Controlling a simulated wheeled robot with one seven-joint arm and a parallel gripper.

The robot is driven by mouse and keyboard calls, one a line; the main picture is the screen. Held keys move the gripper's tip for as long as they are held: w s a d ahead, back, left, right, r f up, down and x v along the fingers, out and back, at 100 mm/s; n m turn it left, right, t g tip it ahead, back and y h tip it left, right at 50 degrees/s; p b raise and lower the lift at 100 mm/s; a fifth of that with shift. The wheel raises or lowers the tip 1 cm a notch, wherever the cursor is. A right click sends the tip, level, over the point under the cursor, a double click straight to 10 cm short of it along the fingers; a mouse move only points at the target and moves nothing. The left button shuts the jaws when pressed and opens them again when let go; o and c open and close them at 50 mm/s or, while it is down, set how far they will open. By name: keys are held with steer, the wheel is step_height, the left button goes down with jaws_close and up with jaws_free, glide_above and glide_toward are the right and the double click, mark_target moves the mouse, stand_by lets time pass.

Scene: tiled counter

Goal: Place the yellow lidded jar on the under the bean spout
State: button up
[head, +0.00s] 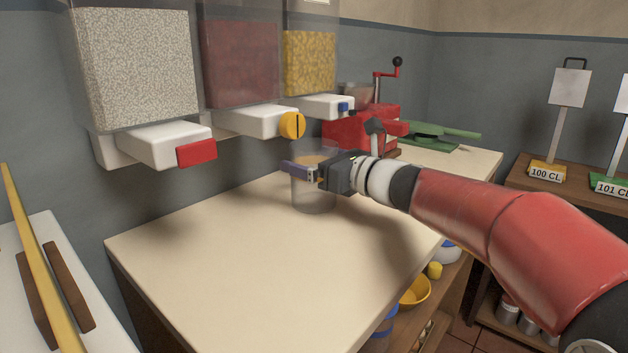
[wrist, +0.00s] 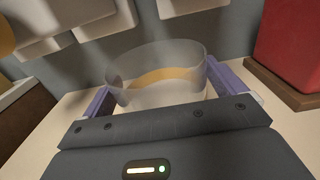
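A clear cylindrical jar (head: 313,197) stands upright at the back of the cream counter, its base seemingly on the surface. It also shows in the wrist view (wrist: 160,88), with a yellow-orange band seen through its wall. I cannot tell whether that band is a lid. My gripper (head: 303,172) reaches in from the right, its purple fingers on either side of the jar. In the wrist view the jar fills the gap between the fingers (wrist: 165,95), but I cannot tell whether they press on it. The white spout with a yellow knob (head: 292,125) is above and left of the jar.
Wall dispensers hold pale grains (head: 135,65), a dark red fill (head: 240,62) and yellow pieces (head: 309,62). Other spouts have a red tab (head: 197,153) and a blue tab (head: 343,107). A red grinder (head: 355,131) stands behind my gripper. The counter's front left (head: 220,260) is clear.

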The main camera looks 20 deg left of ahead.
steer(key=c, duration=0.9)
steer(key=shift+c, duration=1.4)
steer(key=shift+r, duration=0.1)
